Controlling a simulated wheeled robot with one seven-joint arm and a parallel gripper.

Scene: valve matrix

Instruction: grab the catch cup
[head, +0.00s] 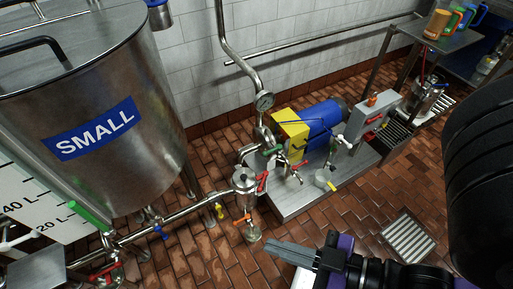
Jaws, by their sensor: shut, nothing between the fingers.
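A small pale, see-through cup (321,178) stands on the steel plinth (290,203), below a small tap and beside a yellow piece. It looks like the catch cup, but it is too small to be sure. My gripper (268,249) is at the bottom centre, its dark fingers pointing left. The fingers are together and hold nothing.
A large steel tank marked SMALL (95,125) fills the left. Pipes with coloured valves run to a blue pump (322,118). Coloured mugs (452,22) stand on a shelf at the top right. A floor drain (408,238) lies on open brick tiles.

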